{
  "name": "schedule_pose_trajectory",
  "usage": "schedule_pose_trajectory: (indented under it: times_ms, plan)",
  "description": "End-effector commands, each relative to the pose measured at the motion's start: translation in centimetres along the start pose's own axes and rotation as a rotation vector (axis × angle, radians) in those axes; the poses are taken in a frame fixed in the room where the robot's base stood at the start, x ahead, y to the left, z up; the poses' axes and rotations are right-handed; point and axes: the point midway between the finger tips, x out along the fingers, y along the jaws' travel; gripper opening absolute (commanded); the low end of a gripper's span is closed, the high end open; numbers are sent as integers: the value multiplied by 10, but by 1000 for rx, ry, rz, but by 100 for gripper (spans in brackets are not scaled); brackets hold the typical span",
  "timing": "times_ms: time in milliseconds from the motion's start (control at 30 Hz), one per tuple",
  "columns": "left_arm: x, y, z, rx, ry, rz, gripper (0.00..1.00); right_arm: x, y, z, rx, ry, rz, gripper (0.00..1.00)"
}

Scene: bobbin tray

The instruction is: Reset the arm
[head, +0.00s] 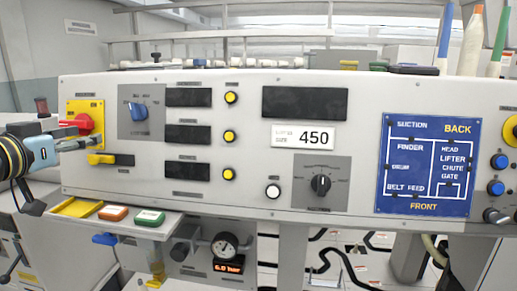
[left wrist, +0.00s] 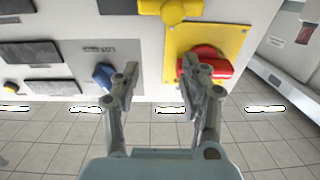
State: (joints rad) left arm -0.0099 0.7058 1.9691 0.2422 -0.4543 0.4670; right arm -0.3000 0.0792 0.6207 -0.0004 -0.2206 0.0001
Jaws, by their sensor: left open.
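My left gripper (head: 82,143) is at the left end of the control panel, in front of the yellow plate with the red knob (head: 84,124). In the left wrist view the two fingers of my left gripper (left wrist: 163,80) are spread, with nothing held between them. The right finger overlaps the red knob (left wrist: 216,66) in that view; I cannot tell whether it touches. A blue selector knob (left wrist: 104,76) shows behind the left finger. A yellow handle (head: 101,159) sits just below the gripper in the head view. My right gripper is not in view.
The wide grey panel (head: 230,200) carries dark displays, yellow buttons, a black dial (head: 321,184) and a blue diagram board (head: 423,165). A pressure gauge (head: 225,245) hangs under the panel. Tools stand upright at the top right.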

Motion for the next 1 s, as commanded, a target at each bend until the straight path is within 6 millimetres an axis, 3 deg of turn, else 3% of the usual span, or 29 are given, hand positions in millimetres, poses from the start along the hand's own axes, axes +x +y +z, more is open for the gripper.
schedule_pose_trajectory:
  times_ms: [67, 200, 300, 500, 800, 1000]
  plan:
    - [-18, 22, 47, 4, -122, -16, 44, 0, 0, 0, 0, 0, -1, 42]
    - [-78, 65, 134, 36, -408, -50, 44, 0, -1, 0, 1, 0, -1, 42]
    - [-124, 87, 176, 56, -588, -63, 44, 0, -1, 0, 1, 0, -2, 42]
    - [-201, 115, 220, 77, -849, -66, 44, 0, -1, 1, 0, -1, -1, 42]
    - [-301, 144, 247, 73, -1152, -45, 44, 0, 0, 0, 0, 0, 0, 42]
    - [-276, 137, 324, 74, -1171, -50, 44, 20, 1, 4, -1, -3, 3, 42]
